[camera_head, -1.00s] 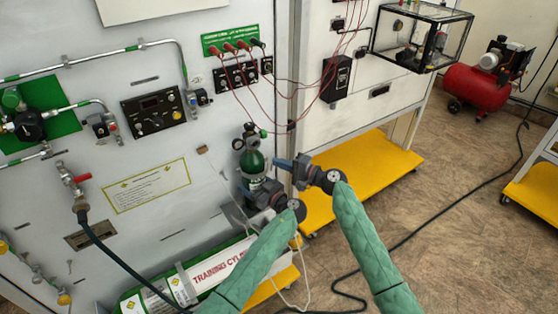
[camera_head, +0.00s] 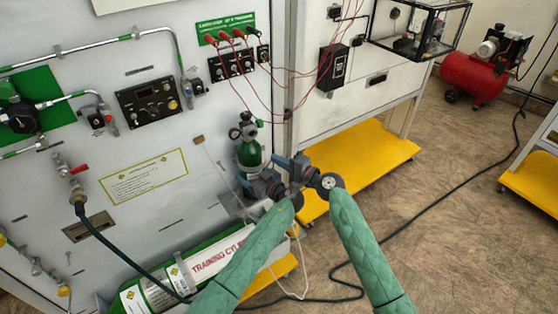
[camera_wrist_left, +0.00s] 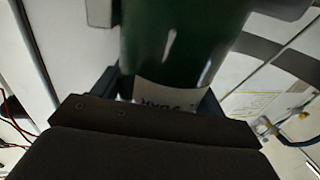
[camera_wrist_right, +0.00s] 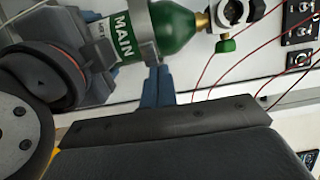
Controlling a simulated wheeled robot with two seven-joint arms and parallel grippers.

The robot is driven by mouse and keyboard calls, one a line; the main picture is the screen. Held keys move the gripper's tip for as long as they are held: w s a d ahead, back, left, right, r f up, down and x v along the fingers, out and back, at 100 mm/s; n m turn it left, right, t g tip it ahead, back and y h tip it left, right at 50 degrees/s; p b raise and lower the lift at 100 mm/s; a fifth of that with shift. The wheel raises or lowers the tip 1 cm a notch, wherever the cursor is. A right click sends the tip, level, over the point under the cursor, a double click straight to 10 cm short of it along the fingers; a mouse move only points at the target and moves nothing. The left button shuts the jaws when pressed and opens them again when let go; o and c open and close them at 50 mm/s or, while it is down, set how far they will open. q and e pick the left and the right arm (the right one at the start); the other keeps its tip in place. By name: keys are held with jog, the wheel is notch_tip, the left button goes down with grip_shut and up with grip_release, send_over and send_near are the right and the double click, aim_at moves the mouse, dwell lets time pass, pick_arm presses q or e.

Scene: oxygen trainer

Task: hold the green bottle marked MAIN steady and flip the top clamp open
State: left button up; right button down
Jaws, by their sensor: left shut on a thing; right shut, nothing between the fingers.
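The green bottle marked MAIN (camera_head: 249,154) stands upright against the white panel. Its label and green body show in the right wrist view (camera_wrist_right: 178,28), with a brass neck, metal valve and green knob. My left gripper (camera_head: 258,183) is shut on the bottle's lower body; in the left wrist view the green body (camera_wrist_left: 180,45) fills the space between its fingers. My right gripper (camera_head: 282,161) is shut and empty, just right of the bottle.
Red wires (camera_head: 285,70) hang to the right of the bottle from the socket panel. A yellow shelf (camera_head: 370,165) lies to the right. Open floor lies at the right.

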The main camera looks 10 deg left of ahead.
jog(key=s+d, duration=0.1)
jog(key=d, duration=0.8)
jog(key=shift+s+d, duration=0.15)
jog(key=shift+s, duration=0.1)
dwell(0.4)
jog(key=w+a+r+n+g+h, duration=0.2)
jog(key=w+a+n+g, duration=0.3)
jog(key=a+n+g, duration=0.45)
jog(key=w+d+r+n+g+h, duration=0.3)
jog(key=w+d+r+n+h, duration=0.2)
jog(key=n, duration=0.7)
notch_tip(320, 180, up, 2)
jog(key=w+h, duration=0.1)
jog(key=h, duration=0.2)
jog(key=shift+w, duration=0.3)
